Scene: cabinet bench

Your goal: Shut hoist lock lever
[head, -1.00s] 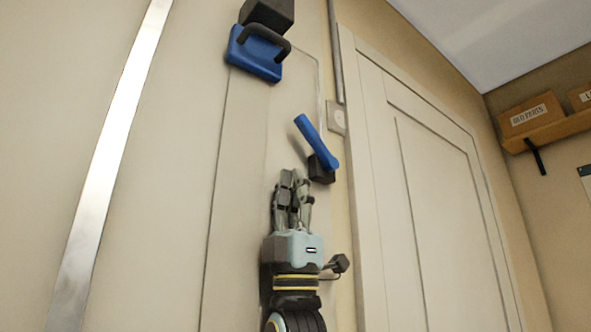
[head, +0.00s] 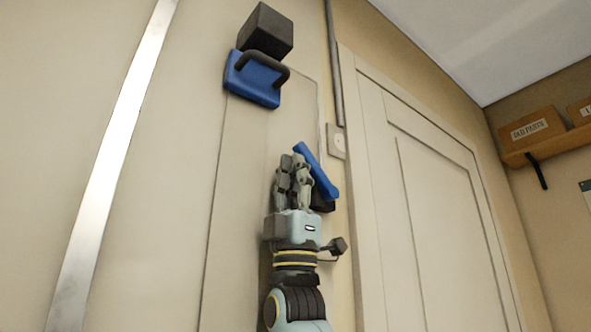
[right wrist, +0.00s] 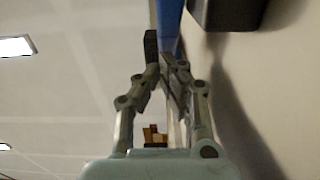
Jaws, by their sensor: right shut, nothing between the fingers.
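The blue lever (head: 316,170) is mounted on a black block (head: 323,203) on the beige panel. It is tilted, with its upper end leaning left. My right gripper (head: 293,158) is shut and empty, pointing up, just left of the lever's upper part in the head view. In the right wrist view the shut fingertips (right wrist: 160,58) are close to the blue lever (right wrist: 169,25). I cannot tell whether they touch it. My left gripper is not in view.
A blue plate with a black handle (head: 253,79) and a black block (head: 266,32) are above on the panel. A vertical pipe (head: 335,70) and a wall switch (head: 336,141) are right of it. A panelled door (head: 430,200) stands further right.

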